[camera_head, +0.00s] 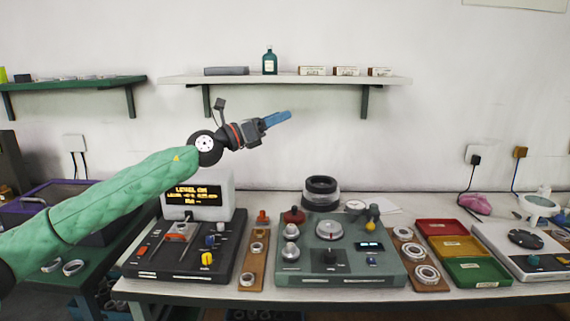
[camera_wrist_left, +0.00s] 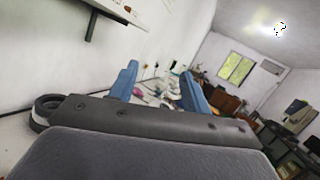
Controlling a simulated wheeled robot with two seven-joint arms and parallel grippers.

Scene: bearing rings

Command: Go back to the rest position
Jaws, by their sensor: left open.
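My left gripper (camera_head: 278,119) is raised in front of the wall, above the bench and below the white shelf. Its arm, in a green sleeve, comes in from the left. In the left wrist view my left gripper (camera_wrist_left: 160,88) shows two blue fingers spread apart with nothing between them. It touches nothing that I can see. My right gripper is in neither view.
On the bench (camera_head: 190,291) stand a dark device with a lit display (camera_head: 193,195), a green device (camera_head: 335,262), wooden strips with rings (camera_head: 420,265) and red, yellow and green trays (camera_head: 455,247). The white shelf (camera_head: 285,80) holds a bottle (camera_head: 269,62).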

